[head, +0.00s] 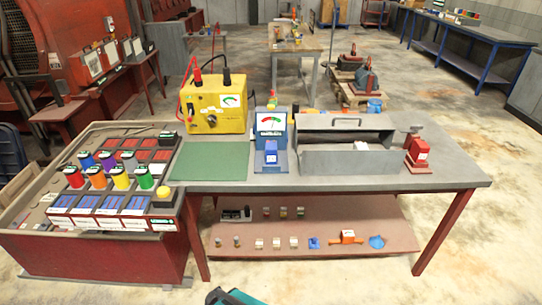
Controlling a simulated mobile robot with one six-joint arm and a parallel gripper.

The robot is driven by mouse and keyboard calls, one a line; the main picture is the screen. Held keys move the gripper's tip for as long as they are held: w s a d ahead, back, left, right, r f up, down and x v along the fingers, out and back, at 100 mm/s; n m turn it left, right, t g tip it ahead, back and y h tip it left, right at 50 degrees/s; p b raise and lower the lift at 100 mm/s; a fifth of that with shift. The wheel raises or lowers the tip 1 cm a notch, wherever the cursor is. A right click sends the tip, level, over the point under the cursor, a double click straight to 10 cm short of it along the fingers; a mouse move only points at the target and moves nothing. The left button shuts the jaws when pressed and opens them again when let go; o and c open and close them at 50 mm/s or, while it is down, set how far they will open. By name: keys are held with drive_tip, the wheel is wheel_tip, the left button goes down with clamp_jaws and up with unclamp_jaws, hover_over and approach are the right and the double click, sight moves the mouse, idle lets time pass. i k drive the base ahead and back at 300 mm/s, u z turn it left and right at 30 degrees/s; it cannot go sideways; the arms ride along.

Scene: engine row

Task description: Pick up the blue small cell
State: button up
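A blue cylindrical cell (87,161) with a dark top stands in the back row of the rack (100,222) at the left. A blue block with a white label (270,155) sits at the front of the blue meter stand (272,124) on the grey bench. I cannot tell for certain which of these is the blue small cell. My gripper's fingers are not visible. A dark and teal part shows at the bottom edge, and I cannot tell what it is.
Red (74,177), orange (96,178), yellow (120,179) and green (144,178) cells stand close to the blue one. A yellow meter box (216,106), a green mat (210,162) and a grey toolbox (345,161) occupy the bench. Small parts line the lower shelf (365,220).

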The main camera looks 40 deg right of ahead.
sight(271, 146)
drive_tip(key=z, duration=0.1)
drive_tip(key=k, duration=0.2)
drive_tip(key=u, duration=3.45)
drive_tip(key=k, duration=1.2)
drive_tip(key=z, duration=0.35)
